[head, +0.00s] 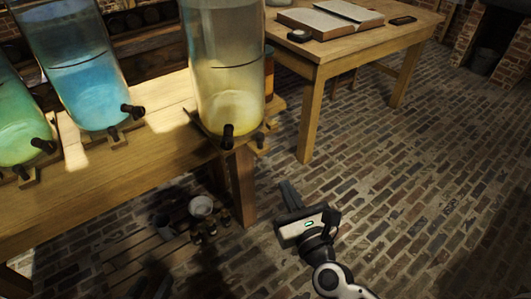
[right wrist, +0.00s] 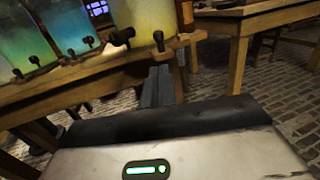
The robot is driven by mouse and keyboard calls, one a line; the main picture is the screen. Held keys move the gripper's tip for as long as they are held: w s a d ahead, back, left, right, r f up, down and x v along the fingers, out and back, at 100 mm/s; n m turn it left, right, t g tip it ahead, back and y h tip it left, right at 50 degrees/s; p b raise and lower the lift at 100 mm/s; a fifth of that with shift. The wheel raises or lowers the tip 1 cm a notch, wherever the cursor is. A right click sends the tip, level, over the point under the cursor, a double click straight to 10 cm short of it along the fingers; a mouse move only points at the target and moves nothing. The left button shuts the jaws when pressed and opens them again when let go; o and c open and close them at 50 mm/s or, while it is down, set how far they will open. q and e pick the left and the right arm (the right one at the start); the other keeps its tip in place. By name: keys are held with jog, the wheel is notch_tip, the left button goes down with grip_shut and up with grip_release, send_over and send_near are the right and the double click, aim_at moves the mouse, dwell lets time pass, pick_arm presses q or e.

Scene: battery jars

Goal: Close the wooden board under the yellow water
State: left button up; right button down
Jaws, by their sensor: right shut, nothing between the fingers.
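The glass jar of yellow water (head: 228,65) stands at the right end of the long wooden table, with a black tap (head: 228,136) low on its front. It also shows in the right wrist view (right wrist: 150,18). The wooden board (head: 240,141) under it juts past the table's front edge, with a small dark knob (head: 260,141) at its right. My right gripper (head: 287,190) is shut and empty, lower than the tabletop and right of the table leg. In the right wrist view its fingers (right wrist: 158,85) point toward the table below the yellow jar. My left gripper is out of view.
Jars of blue (head: 85,80) and green (head: 15,125) water stand left on the same table (head: 130,185). Its leg (head: 243,188) is beside my right gripper. A second table (head: 340,50) with an open book stands behind. The brick floor at right is clear.

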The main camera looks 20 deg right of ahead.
aim_at(262, 142)
jog(key=w, duration=0.8)
jog(key=w+a+p, duration=0.1)
jog(key=w, duration=0.3)
jog(key=shift+w+r, duration=0.1)
jog(key=shift+r, duration=0.3)
